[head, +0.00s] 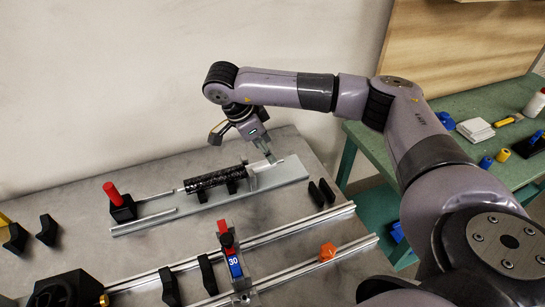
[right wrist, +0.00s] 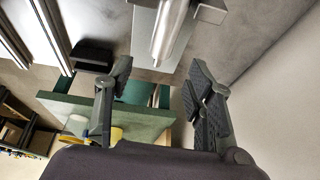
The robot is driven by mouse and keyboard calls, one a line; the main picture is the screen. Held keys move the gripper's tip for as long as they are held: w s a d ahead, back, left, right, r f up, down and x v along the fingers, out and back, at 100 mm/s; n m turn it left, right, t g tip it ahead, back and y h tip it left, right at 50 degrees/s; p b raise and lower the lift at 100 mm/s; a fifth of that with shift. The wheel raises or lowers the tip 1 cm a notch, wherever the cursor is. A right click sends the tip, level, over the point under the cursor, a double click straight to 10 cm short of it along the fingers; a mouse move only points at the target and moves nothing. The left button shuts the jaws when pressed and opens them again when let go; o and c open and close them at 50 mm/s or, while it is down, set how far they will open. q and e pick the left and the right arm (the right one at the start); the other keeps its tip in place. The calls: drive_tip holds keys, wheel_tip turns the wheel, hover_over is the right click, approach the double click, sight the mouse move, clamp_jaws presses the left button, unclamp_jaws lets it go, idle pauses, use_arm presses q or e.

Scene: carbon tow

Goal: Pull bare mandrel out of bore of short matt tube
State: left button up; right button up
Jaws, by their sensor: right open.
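A short black tube (head: 208,181) lies lengthwise on a grey metal rail fixture (head: 275,177). A thin silver rod, the bare mandrel (head: 168,193), shows at the tube's left end. A silver rod also shows beyond the bracket at the right end; in the right wrist view this rod (right wrist: 172,38) has a narrower tip pointing toward my fingers. My right gripper (head: 243,143) hangs over the fixture's right part; in the right wrist view its fingers (right wrist: 160,70) are spread and empty, with the rod tip near the gap between them. How far the mandrel sits inside the tube is hidden. My left gripper is not in view.
A black block with a red handle (head: 113,193) stands at the fixture's left end. Two small black blocks (head: 321,192) lie to its right. In front are parallel rails with a red-and-blue clamp (head: 230,250) and an orange piece (head: 327,252). A green bench (head: 365,142) stands at right.

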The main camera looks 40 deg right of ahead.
drive_tip(key=x, duration=0.5)
drive_tip(key=shift+d+f, duration=0.1)
drive_tip(key=shift+f, duration=0.25)
clamp_jaws()
drive_tip(key=c, duration=0.6)
unclamp_jaws()
clamp_jaws()
drive_tip(key=shift+s+d, duration=0.6)
drive_tip(key=shift+d, duration=1.75)
drive_tip(key=shift+s+d, duration=0.55)
drive_tip(key=shift+d, duration=1.85)
drive_tip(key=shift+s+d, duration=0.6)
drive_tip(key=shift+d, duration=1.75)
drive_tip(key=shift+d, duration=0.1)
drive_tip(key=shift+s+d, duration=0.15)
drive_tip(key=shift+d, duration=0.55)
drive_tip(key=shift+s+d, duration=0.2)
drive_tip(key=shift+d, duration=0.5)
drive_tip(key=shift+d+p, duration=0.1)
drive_tip(key=shift+p, duration=0.2)
